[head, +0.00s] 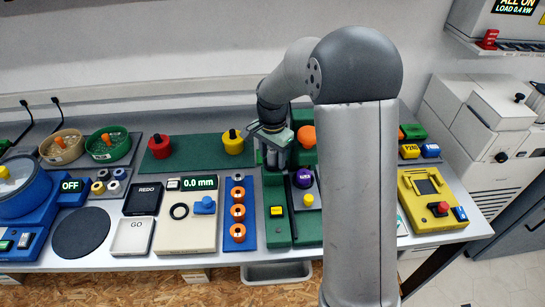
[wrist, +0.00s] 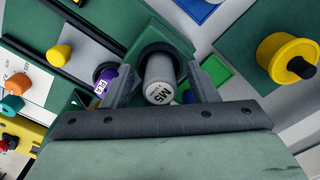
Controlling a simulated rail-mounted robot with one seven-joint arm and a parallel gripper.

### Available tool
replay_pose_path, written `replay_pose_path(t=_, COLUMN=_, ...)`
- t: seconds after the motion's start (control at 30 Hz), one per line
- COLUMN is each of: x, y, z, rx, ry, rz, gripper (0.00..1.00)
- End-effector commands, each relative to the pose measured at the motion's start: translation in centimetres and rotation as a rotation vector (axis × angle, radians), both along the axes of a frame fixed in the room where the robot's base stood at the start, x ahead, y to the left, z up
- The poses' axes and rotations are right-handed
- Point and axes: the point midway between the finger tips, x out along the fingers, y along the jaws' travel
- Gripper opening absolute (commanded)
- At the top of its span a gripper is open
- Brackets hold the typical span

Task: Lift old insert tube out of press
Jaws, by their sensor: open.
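A pale grey tube (wrist: 158,72) with a white end cap marked "M5" stands in a dark round opening of the green press (wrist: 150,22) in the wrist view. My gripper (wrist: 163,78) is open, with one finger on each side of the tube. I cannot tell whether either finger touches it. In the head view my gripper (head: 272,152) is at the green press (head: 278,222), just left of my upright arm link. The tube cannot be made out there.
Red (head: 160,146) and yellow (head: 232,142) spools stand on a green mat behind.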

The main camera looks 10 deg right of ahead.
Motion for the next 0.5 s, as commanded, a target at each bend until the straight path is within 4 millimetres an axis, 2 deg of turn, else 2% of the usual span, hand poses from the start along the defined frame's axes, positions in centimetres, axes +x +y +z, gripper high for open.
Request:
replay_pose_path(t=0.1, x=0.00, y=0.00, z=0.01, rx=0.000, ry=0.000, rz=0.000, gripper=0.50)
replay_pose_path(t=0.27, x=0.00, y=0.00, z=0.02, rx=0.000, ry=0.000, rz=0.000, gripper=0.06)
replay_pose_path(t=0.3, x=0.00, y=0.00, z=0.03, rx=0.000, ry=0.000, rz=0.000, gripper=0.04)
replay_pose_path(t=0.5, x=0.01, y=0.01, z=0.05, rx=0.000, ry=0.000, rz=0.000, gripper=0.04)
